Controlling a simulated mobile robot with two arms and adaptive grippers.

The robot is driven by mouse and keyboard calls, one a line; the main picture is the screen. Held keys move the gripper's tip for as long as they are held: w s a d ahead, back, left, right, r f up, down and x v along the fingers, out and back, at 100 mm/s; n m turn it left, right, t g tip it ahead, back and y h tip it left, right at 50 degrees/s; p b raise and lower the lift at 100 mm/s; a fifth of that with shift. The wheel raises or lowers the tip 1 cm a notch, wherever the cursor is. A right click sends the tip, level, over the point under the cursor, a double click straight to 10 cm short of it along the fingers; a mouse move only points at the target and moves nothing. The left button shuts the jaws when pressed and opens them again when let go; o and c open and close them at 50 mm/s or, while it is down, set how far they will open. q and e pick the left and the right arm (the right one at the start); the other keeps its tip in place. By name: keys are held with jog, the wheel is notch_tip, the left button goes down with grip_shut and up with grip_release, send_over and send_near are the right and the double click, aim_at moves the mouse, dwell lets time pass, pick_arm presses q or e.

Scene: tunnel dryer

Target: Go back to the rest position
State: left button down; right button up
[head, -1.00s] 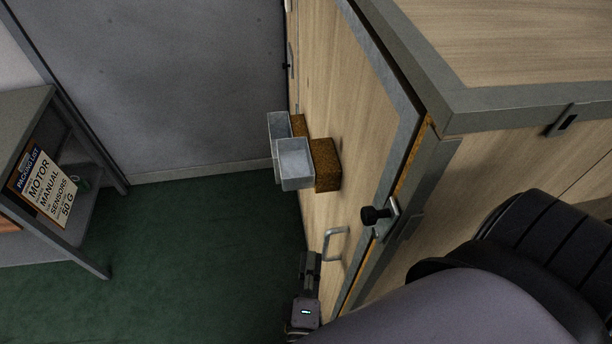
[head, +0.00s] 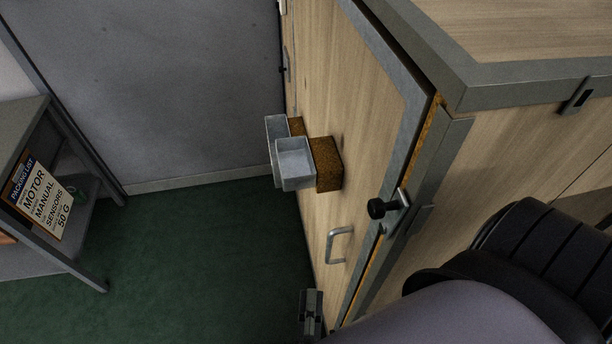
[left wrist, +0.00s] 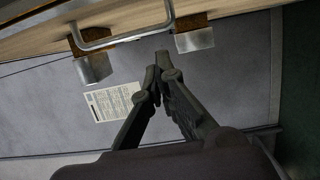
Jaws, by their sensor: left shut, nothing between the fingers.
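My left gripper (head: 312,306) is at the bottom of the head view, just left of the wooden dryer door (head: 345,130) and below its metal handle (head: 339,246). In the left wrist view my left gripper (left wrist: 156,72) has its fingers together with nothing between them. The door handle also shows in the left wrist view (left wrist: 95,44), above and left of the fingertips, apart from them. My right gripper is not in view; a dark arm link of mine fills the lower right of the head view.
Two grey metal boxes on brown blocks (head: 295,163) stick out from the door. A grey shelf (head: 70,262) with a packing list sign (head: 42,200) stands at left. The green floor (head: 200,260) between is clear.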

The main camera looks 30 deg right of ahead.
pick_arm(q)
jog(key=shift+s+a, duration=0.2)
jog(key=shift+a, duration=0.15)
jog(key=a+f+m+g+y, duration=0.25)
jog(key=a+f, duration=0.25)
jog(key=f, duration=0.5)
jog(key=s+a+f+m+g+y, duration=0.1)
jog(key=a+f+m+g, duration=0.3)
jog(key=f, duration=0.6)
jog(key=a+f+m+y, duration=0.2)
jog(key=a+f, duration=0.4)
jog(key=f, duration=0.4)
jog(key=s+a+f+m+g+y, duration=0.1)
jog(key=s+a+f+g, duration=0.1)
jog(key=s+a+f, duration=0.2)
jog(key=s+a+f+m+g+y, duration=0.2)
jog(key=s+a+f, duration=0.3)
jog(key=a, duration=0.6)
jog(key=s+a+f+m+g+y, duration=0.1)
jog(key=s+a+f+g+y, duration=0.1)
jog(key=s+a+f, duration=0.3)
jog(key=a, duration=0.2)
jog(key=shift+s+a+f+g, duration=0.2)
jog(key=shift+s+a+g, duration=0.1)
jog(key=shift+g, duration=0.05)
